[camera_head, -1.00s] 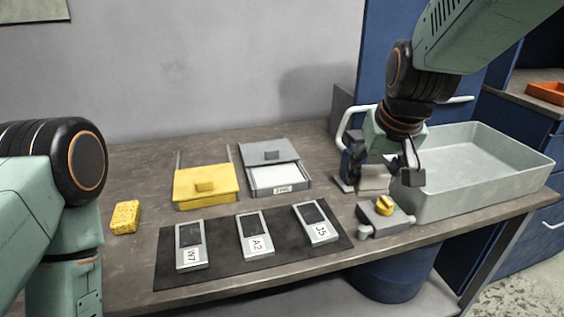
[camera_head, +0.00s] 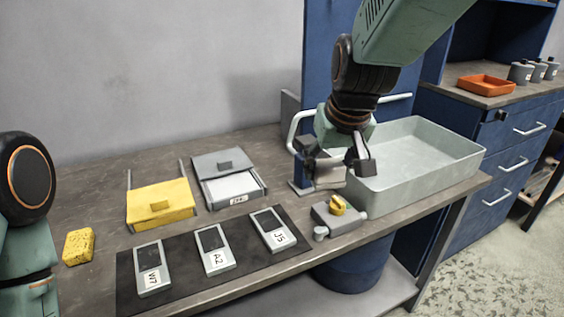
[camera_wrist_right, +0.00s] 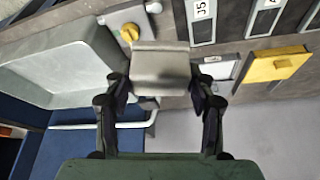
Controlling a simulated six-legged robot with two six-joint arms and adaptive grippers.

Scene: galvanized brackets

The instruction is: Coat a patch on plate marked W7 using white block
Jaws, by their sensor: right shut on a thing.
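The plate marked W7 (camera_head: 152,267) lies at the left end of a dark mat (camera_head: 125,285), a dark rectangle on its upper part. Plates A2 (camera_head: 213,249) and J5 (camera_head: 272,229) lie beside it. My right gripper (camera_head: 336,166) is shut on the white block (camera_head: 328,174), above the bench beside the basin. In the right wrist view the pale block (camera_wrist_right: 160,68) spans between the fingers of my right gripper (camera_wrist_right: 160,88). The gripper partly hides the block in the head view. My left gripper is out of view; only its arm shows at the left edge.
A yellow-lidded tray (camera_head: 160,205) and a grey-lidded tray (camera_head: 228,182) with pale contents stand behind the mat. A yellow sponge (camera_head: 78,246) lies left. A yellow-knobbed fixture (camera_head: 338,212) and a pale basin (camera_head: 425,177) stand right. Bare bench lies between sponge and mat.

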